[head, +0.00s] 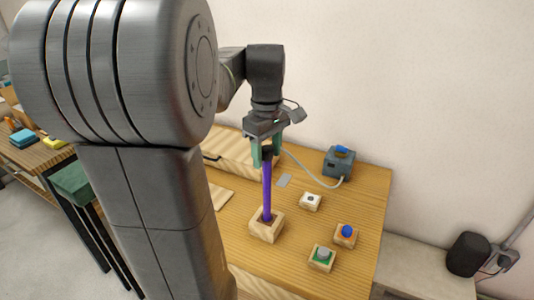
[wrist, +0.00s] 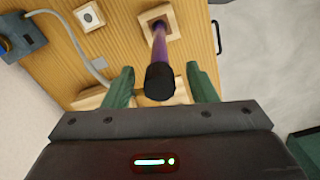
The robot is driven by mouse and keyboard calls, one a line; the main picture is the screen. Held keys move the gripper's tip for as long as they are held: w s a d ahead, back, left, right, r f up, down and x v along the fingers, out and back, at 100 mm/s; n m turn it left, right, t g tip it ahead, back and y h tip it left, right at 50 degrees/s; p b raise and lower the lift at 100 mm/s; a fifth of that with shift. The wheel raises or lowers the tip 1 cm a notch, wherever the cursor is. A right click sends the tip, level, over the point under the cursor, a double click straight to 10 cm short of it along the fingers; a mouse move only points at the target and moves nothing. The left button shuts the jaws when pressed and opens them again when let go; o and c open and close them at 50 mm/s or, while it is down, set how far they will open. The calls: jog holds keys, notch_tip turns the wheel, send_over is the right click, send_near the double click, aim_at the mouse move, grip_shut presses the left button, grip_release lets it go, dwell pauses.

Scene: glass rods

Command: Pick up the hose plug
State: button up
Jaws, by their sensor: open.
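No part is plainly recognisable as the hose plug. A pale grey hose (head: 318,179) runs from a blue-grey box (head: 339,162) toward the area behind my gripper, where its end is hidden. In the wrist view the hose (wrist: 75,40) runs toward a wooden piece beside the left finger; its end is unclear. My gripper (head: 266,160) is open, with green fingers. A purple rod (head: 267,190) with a black top end (wrist: 160,82) stands upright in a wooden block (head: 265,228). The top end shows between the fingers, with gaps on both sides.
A small grey plate (head: 284,180) lies near the hose. Wooden blocks hold a white piece (head: 310,201), a blue knob (head: 346,232) and a grey knob on green (head: 322,255). A long wooden piece (head: 235,152) lies at the table's back. A black speaker-like object (head: 467,254) stands at right.

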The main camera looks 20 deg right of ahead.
aim_at(267, 148)
jog(key=shift+c, duration=0.2)
jog(key=c, duration=1)
jog(key=shift+r, duration=0.1)
notch_tip(267, 148, up, 10)
jog(key=shift+f, duration=0.1)
jog(key=shift+c, duration=0.2)
